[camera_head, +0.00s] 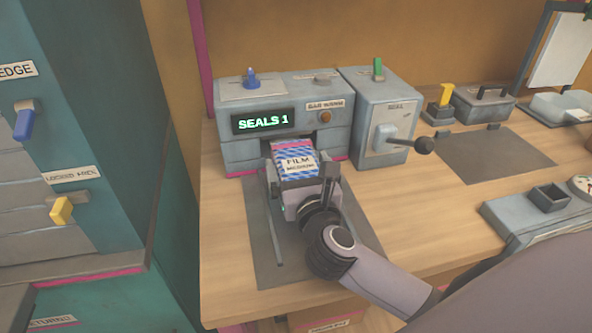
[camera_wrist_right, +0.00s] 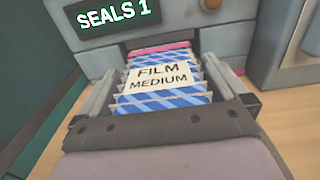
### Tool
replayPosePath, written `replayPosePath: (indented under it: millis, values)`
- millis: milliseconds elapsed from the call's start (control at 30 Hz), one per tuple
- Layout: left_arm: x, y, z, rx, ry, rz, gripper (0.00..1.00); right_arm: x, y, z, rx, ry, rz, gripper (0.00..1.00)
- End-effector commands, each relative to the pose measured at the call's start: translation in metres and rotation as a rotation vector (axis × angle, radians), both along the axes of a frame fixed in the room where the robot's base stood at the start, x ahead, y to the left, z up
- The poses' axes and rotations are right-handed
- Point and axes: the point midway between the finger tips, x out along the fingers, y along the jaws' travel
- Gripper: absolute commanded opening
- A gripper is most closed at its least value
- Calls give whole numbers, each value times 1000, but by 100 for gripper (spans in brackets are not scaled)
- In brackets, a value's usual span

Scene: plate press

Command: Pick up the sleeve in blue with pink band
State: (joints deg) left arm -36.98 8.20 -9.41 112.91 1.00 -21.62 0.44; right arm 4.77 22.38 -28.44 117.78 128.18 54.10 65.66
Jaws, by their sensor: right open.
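The blue-and-white striped sleeve (camera_head: 297,164) has a pink band at its far end and a white label reading "FILM MEDIUM". It lies in front of the sealing machine's slot, and it also shows in the right wrist view (camera_wrist_right: 163,102). My right gripper (camera_head: 299,177) is open, with one finger on each side of the sleeve. In the right wrist view the gripper's dark palm hides the sleeve's near end. I cannot tell whether the fingers touch its sides. My left gripper is out of view.
The sealing machine (camera_head: 240,150) shows "SEALS 1" on its display. A grey box with a black-knobbed lever (camera_head: 381,140) stands right of it. A dark mat (camera_head: 270,265) lies under my right arm. Another grey mat (camera_head: 493,157) to the right is bare. A teal cabinet stands at left.

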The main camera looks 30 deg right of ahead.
Motion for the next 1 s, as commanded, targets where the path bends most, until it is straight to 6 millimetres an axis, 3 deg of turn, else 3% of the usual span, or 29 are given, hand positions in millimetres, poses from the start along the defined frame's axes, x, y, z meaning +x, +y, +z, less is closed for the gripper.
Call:
replayPosePath:
  millis: [333, 500, 1000]
  values:
    - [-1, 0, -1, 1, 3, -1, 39, 7, -2, 0, 0, 1, 1, 100]
    - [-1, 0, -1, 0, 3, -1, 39, 7, -2, 0, 0, 1, 0, 49]
    - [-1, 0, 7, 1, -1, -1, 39, 7, 1, 8, 0, -2, 0, 49]
